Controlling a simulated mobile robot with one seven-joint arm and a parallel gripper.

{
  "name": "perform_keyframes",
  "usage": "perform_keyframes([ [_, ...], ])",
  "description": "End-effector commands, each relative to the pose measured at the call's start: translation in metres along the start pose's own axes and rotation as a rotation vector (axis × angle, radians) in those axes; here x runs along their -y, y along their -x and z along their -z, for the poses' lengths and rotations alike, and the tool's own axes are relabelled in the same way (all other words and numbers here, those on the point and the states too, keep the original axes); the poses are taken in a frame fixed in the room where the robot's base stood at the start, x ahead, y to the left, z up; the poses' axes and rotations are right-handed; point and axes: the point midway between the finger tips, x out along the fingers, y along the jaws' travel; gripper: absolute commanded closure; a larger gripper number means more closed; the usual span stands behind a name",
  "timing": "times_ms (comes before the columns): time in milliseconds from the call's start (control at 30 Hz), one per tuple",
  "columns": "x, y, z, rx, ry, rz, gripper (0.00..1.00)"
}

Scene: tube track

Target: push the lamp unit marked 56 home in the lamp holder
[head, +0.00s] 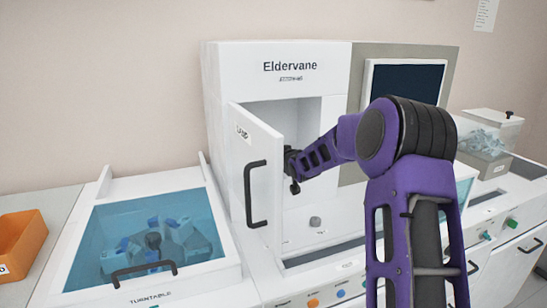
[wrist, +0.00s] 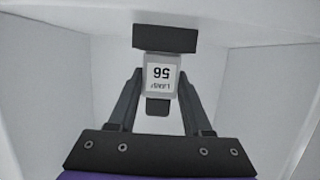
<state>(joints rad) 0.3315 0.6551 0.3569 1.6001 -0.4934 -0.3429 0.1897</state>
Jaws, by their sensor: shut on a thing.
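In the wrist view the lamp unit (wrist: 162,72) is a pale grey block with the label 56 upside down. My gripper (wrist: 160,84) is shut on it, one dark finger on each side. The lamp holder (wrist: 164,38) is a black block straight ahead of the unit. The unit's far edge meets the holder's near edge in the picture; I cannot tell how deep it sits. In the head view my gripper (head: 292,168) is at the open lamp compartment (head: 307,115), partly behind the door, and the unit is hidden.
The compartment's white door (head: 258,150) stands open with a black handle, close to the left of my gripper. Pale walls surround the gripper inside. A turntable box (head: 150,240) with a blue window stands at left, beside an orange bin (head: 22,243).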

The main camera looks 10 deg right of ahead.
Motion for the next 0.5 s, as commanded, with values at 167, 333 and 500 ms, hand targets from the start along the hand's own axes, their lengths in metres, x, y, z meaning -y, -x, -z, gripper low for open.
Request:
perform_keyframes([
  [167,0.0,0.0001,0.0007,-0.001,0.0,0.0,1.0],
  [333,0.0,-0.0003,-0.0007,-0.001,0.0,0.0,1.0],
  [500,0.0,-0.0018,-0.0053,-0.001,0.0,0.0,1.0],
])
